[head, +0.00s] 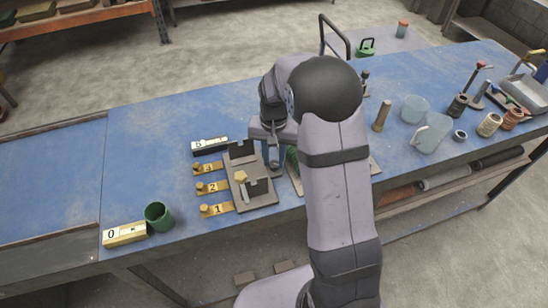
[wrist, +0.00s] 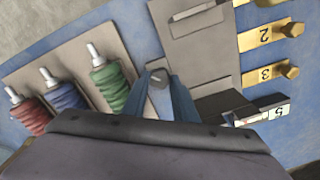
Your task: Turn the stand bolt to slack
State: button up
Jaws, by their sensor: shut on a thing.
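The stand (head: 262,198) is a grey plate with upright dark brackets on the blue bench, left of my arm in the head view; part of it also shows in the wrist view (wrist: 197,45). The stand bolt (wrist: 157,76) is a small dark head at the stand's edge, between the blue fingertips of my gripper (wrist: 160,84). My gripper is shut on it. In the head view my gripper (head: 273,163) points down at the stand's right side, and the bolt cannot be made out there. The bolt's turn angle cannot be told.
Brass tabs numbered 1 (head: 217,210), 2 (head: 212,188) and 3 (head: 207,168) line the stand's left side. Red, blue and green (wrist: 110,86) spools stand on a board beside my gripper. A green cup (head: 158,216) sits front left; the bench's left part is clear.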

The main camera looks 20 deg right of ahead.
jog(key=n, duration=1.3)
jog(key=shift+a+r+n, duration=0.1)
jog(key=shift+n, duration=0.3)
jog(key=n, duration=0.6)
jog(key=shift+p, duration=0.35)
jog(key=n, duration=0.6)
jog(key=shift+n, duration=0.4)
jog(key=o, duration=1)
jog(key=shift+o, duration=0.2)
